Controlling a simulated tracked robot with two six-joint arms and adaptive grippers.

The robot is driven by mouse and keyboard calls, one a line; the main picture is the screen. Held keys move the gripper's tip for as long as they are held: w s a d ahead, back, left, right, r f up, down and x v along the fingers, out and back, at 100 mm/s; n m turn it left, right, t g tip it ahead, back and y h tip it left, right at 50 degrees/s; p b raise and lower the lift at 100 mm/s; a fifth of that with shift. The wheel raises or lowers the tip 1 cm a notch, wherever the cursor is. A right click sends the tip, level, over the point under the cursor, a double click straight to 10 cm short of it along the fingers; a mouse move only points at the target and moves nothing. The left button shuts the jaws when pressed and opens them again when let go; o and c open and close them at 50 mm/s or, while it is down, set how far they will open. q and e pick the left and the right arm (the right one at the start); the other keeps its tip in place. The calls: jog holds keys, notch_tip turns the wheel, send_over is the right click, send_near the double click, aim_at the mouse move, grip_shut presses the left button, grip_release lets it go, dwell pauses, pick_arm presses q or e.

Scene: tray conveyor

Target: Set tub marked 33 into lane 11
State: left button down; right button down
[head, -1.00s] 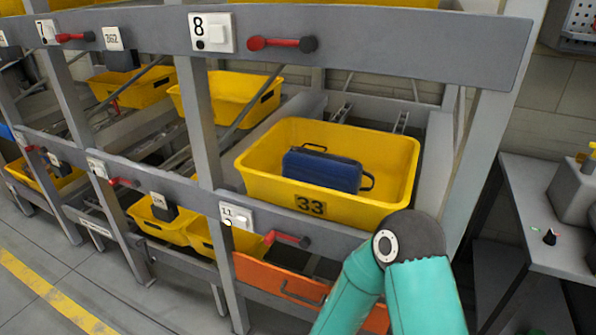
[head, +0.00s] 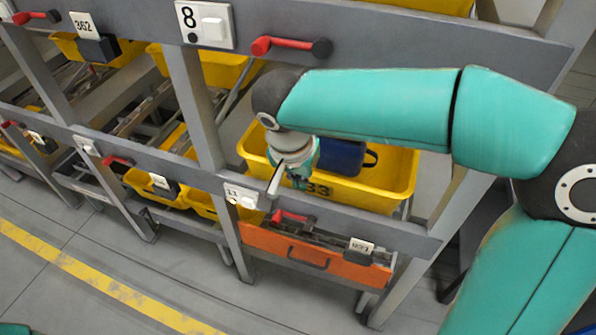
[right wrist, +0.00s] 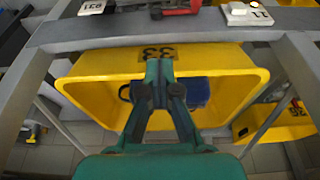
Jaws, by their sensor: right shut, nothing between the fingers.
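The yellow tub marked 33 (head: 385,195) sits in the rack just behind the front beam that carries the plate marked 11 (head: 240,195). A blue case (head: 345,158) lies in the tub. My right arm reaches across the tub and hides part of its near left side. My right gripper (head: 300,181) is shut and empty, pointing down at the tub's front wall near the 33 label. The right wrist view shows its fingers (right wrist: 159,68) together in front of the tub (right wrist: 230,85); contact cannot be told. My left gripper is out of view.
A red handle (head: 290,216) sits on the front beam beside the plate. An orange panel (head: 315,255) hangs below it. The beam with the plate marked 8 (head: 205,24) runs above. Other yellow tubs stand in lanes to the left. Floor at the front left is clear.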

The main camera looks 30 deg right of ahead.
jog(key=w+d+f, duration=0.3)
jog(key=d+f, duration=0.1)
jog(key=f, duration=0.2)
jog(key=shift+w+d+f+p, duration=0.2)
jog(key=shift+w+d+p, duration=0.1)
